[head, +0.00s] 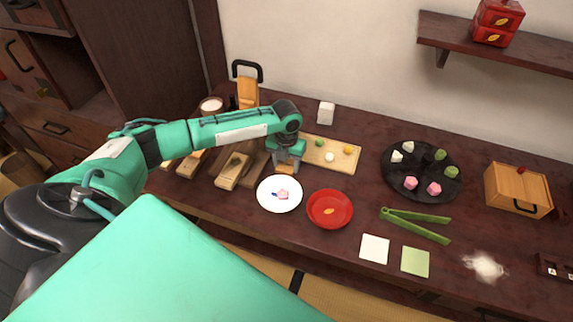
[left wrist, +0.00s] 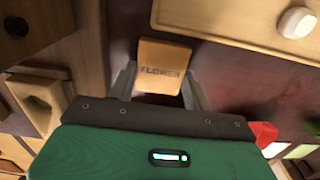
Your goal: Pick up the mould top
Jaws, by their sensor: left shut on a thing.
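The mould top (left wrist: 166,54) is a light wooden block marked "FLOWER", seen in the left wrist view between my left fingers. My left gripper (left wrist: 160,80) is shut on it, with one finger along each side. In the head view my left gripper (head: 286,165) points down, between the long wooden board and the white plate. Little of the block shows there, and I cannot tell whether it touches the counter. Several wooden mould pieces (head: 232,172) lie to the left of the gripper. My right gripper is not in view.
The white plate (head: 266,198) with a pink sweet (head: 283,194) is just in front of the gripper. A red bowl (head: 330,222) is beside it. The wooden board (head: 338,163) with small balls lies behind. A black round tray (head: 402,182) and green tongs (head: 415,223) are further right.

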